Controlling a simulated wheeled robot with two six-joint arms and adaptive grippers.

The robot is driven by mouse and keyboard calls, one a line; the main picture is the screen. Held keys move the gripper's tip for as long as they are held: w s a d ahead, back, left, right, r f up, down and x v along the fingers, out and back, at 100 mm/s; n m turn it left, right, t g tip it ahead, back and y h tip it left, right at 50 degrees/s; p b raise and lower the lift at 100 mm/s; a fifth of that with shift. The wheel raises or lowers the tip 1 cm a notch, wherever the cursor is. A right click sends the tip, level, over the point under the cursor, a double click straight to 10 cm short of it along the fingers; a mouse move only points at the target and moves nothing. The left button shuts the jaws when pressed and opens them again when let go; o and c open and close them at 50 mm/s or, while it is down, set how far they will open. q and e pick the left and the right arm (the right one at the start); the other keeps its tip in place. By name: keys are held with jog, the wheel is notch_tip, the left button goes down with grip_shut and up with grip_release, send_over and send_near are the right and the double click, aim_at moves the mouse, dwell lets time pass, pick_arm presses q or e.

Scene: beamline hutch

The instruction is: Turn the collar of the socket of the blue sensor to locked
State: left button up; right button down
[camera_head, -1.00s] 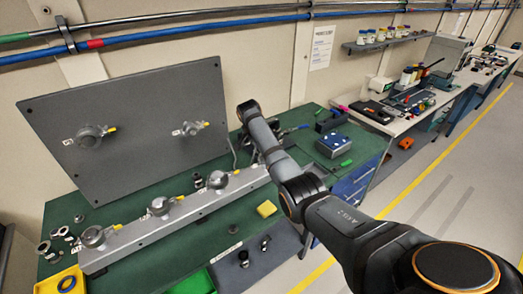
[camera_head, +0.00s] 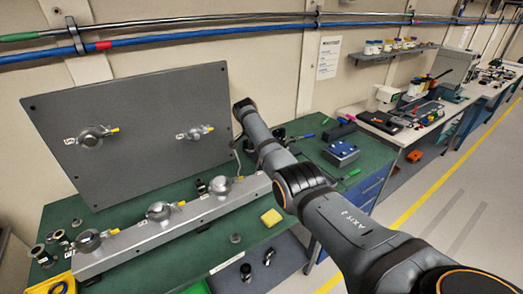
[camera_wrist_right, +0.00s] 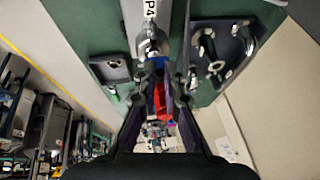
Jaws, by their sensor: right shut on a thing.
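In the right wrist view, a silver socket (camera_wrist_right: 152,44) hangs from a grey bar labelled P4 (camera_wrist_right: 150,10). My right gripper (camera_wrist_right: 158,68) is shut at the lower end of this socket, around what looks like its collar. A blue part shows between the fingertips, and a red part (camera_wrist_right: 160,102) shows between the fingers. The blue sensor cannot be clearly made out, nor any lock mark. In the head view my right arm reaches over the green bench, and its gripper is hidden behind the arm. My left gripper is in neither view.
A grey upright panel (camera_head: 130,160) with two round fittings stands at the back of the bench. A metal rail (camera_head: 150,232) with several round sockets runs in front of it.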

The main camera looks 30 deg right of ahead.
jog(key=c, duration=1.4)
grip_release()
jog(key=shift+c, duration=0.2)
jog(key=v, duration=1.2)
